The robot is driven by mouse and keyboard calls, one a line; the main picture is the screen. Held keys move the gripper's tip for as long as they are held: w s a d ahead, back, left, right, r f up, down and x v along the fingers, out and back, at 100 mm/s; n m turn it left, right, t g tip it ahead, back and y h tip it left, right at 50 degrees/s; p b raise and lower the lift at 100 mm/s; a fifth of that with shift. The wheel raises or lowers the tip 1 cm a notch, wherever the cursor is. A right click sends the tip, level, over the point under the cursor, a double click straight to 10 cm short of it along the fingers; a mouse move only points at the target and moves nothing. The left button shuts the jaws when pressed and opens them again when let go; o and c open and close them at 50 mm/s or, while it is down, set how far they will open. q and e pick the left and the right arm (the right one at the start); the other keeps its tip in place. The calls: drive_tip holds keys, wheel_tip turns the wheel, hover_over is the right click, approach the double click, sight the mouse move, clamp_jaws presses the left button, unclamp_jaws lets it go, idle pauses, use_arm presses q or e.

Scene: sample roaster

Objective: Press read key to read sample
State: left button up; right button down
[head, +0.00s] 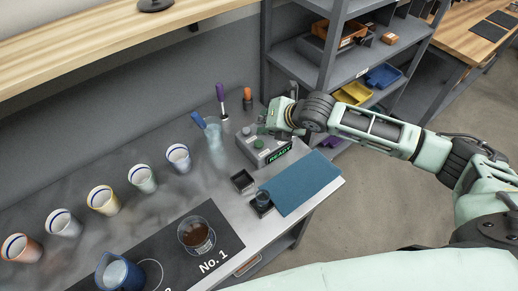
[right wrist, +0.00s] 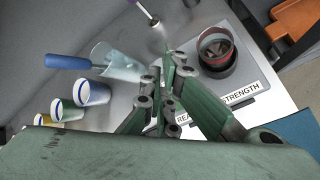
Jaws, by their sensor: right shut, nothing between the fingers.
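The grey reader (head: 259,151) sits at the back right of the steel counter. Its front display (head: 280,156) reads READY in green. Small round green parts show on its top; I cannot tell which is the read key. My right gripper (head: 285,128) is shut and empty, over the reader's right side. In the right wrist view its green fingers (right wrist: 168,70) are together, in front of a label strip (right wrist: 243,93) with READ and STRENGTH on it. A round dark well (right wrist: 216,50) shows beside the fingers. Contact with a key cannot be made out. My left gripper is out of view.
A clear jug with a blue handle (head: 215,143) stands left of the reader. A small black box (head: 243,181) and a blue mat (head: 300,184) lie in front. Several cups line the counter's left. A grey shelf post (head: 267,52) rises behind.

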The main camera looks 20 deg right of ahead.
sight(259, 144)
wheel_tip(259, 144, down, 3)
drive_tip(key=shift+r+b, duration=0.1)
drive_tip(key=shift+b, duration=0.2)
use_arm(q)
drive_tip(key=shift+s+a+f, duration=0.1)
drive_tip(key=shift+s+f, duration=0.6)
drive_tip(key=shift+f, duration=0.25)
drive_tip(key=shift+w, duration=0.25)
use_arm(e)
drive_tip(key=shift+f, duration=0.2)
drive_tip(key=shift+f, duration=0.35)
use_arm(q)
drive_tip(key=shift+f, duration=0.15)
use_arm(e)
drive_tip(key=shift+f, duration=0.65)
idle(0.3)
idle(0.3)
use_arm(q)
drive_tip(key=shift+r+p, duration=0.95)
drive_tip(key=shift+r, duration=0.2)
use_arm(e)
drive_tip(key=shift+r, duration=1.1)
